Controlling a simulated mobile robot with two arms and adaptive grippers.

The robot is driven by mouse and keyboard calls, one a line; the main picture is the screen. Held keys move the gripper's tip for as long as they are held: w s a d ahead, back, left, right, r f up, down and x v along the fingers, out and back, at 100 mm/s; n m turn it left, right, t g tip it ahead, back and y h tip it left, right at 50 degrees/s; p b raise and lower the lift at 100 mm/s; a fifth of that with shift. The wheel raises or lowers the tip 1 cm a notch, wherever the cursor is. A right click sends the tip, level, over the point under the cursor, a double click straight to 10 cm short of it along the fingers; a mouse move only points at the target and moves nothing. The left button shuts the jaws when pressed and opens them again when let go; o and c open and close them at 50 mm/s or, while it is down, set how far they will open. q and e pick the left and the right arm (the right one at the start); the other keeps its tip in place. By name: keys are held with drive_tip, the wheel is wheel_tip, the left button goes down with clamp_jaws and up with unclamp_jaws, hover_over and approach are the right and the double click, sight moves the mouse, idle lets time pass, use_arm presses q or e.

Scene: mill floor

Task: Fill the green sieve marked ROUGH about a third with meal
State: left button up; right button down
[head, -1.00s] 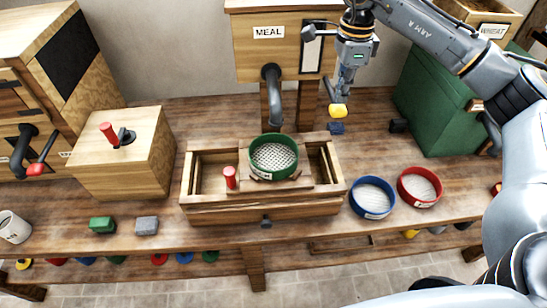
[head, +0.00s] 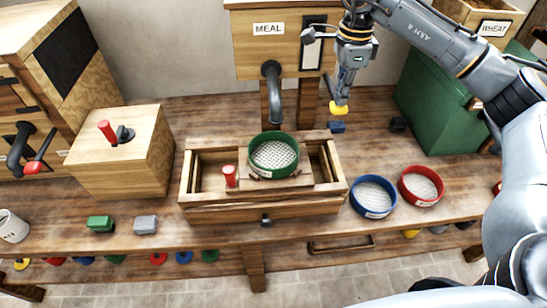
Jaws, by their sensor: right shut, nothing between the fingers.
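The green sieve (head: 273,170) sits on the rails of an open wooden box (head: 262,210), just in front of and below the dark spout (head: 272,90) of the bin marked MEAL (head: 262,58). Its pale mesh shows and I see no heap of meal in it. The small label on its front is too small to read. My right gripper (head: 341,101) points down, right of the spout, shut and empty. A yellow piece (head: 339,108) shows at its fingertips; I cannot tell whether they touch. My left gripper is out of view.
A blue sieve (head: 373,196) and a red sieve (head: 421,185) stand right of the box. A blue block (head: 337,127) lies below my right gripper. A green block (head: 101,224) and grey block (head: 146,224) lie front left. A green cabinet (head: 440,110) stands right.

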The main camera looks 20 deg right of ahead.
sight(339, 109)
drive_tip(key=shift+f+b, duration=1.6)
drive_tip(key=shift+f, duration=0.85)
drive_tip(key=shift+r, duration=0.15)
drive_tip(key=shift+r, duration=0.1)
idle(1.2)
wheel_tip(339, 109, up, 9)
drive_tip(key=p, duration=0.6)
drive_tip(key=shift+p, duration=0.4)
